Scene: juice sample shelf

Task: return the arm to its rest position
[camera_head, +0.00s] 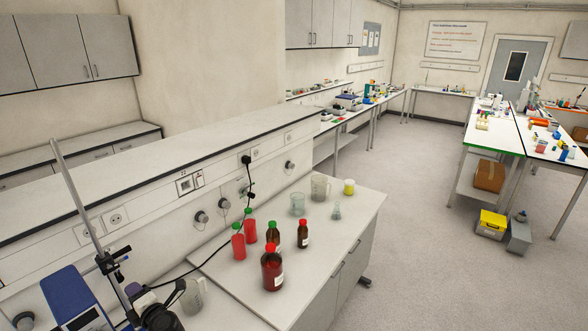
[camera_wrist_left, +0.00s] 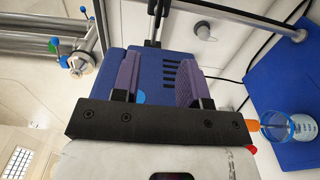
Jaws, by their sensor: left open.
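My left gripper (camera_wrist_left: 158,78) shows in the left wrist view with its two purple-padded fingers spread apart. No object is held between them. A blue device with dark vent slots (camera_wrist_left: 172,72) lies behind the fingers; I cannot tell how far away it is. In the head view I cannot make out the left gripper clearly. My right gripper is in neither view.
In the head view, a blue device (camera_head: 72,298) and a metal stand (camera_head: 85,210) are at lower left. Red bottles (camera_head: 272,270) and glassware (camera_head: 320,188) stand on the bench (camera_head: 330,235). A beaker (camera_wrist_left: 302,124) is right in the wrist view. Open floor (camera_head: 430,240) lies right.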

